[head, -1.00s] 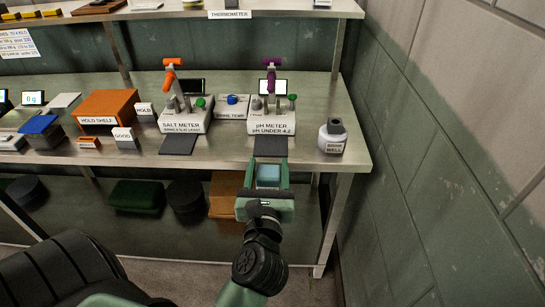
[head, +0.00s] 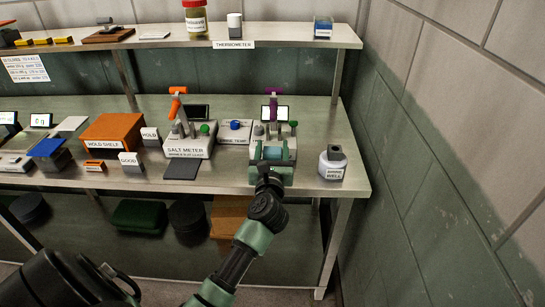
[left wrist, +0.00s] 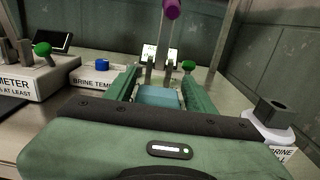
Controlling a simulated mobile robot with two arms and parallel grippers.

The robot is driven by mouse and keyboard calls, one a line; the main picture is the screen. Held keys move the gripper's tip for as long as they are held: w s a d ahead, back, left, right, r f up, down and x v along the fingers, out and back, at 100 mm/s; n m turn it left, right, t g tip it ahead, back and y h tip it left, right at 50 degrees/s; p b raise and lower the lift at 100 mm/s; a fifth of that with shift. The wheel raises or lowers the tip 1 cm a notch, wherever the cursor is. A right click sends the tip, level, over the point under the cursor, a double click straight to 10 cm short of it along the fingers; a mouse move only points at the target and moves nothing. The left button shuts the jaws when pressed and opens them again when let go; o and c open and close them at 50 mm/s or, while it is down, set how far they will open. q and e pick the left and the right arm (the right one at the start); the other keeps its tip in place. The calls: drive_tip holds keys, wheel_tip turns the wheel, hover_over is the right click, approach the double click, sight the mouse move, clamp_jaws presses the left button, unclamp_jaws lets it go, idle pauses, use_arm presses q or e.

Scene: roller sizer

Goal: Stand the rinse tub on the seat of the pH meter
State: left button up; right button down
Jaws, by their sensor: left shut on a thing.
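The rinse tub is a small pale-blue block-like tub (head: 271,153), held between the fingers of my left gripper (head: 271,150). It also shows in the left wrist view (left wrist: 160,97) between the green fingers (left wrist: 159,82). The pH meter (head: 284,131), with a purple top, a small screen and a green knob, stands on the bench. My gripper and the tub overlap its front, hiding its label and seat. In the left wrist view its purple head (left wrist: 172,10) is straight ahead, beyond the tub. I cannot tell whether the tub touches the seat. My right gripper is out of view.
The salt meter (head: 190,143) stands left of the pH meter, with the brine temp box (head: 235,138) between them. The brine well (head: 333,165) is close on the right, near the bench edge. A thermometer shelf (head: 280,33) runs above. A wall is at right.

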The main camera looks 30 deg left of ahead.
sight(272, 158)
use_arm(q)
wheel_tip(272, 158, down, 3)
drive_tip(key=shift+s, duration=0.1)
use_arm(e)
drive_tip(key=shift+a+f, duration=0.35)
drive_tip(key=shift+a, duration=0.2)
use_arm(q)
drive_tip(key=shift+f, duration=0.15)
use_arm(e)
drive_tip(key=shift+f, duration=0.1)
use_arm(q)
drive_tip(key=shift+f+b, duration=0.15)
drive_tip(key=shift+b, duration=0.2)
drive_tip(key=o, duration=1.5)
drive_tip(key=shift+d, duration=0.1)
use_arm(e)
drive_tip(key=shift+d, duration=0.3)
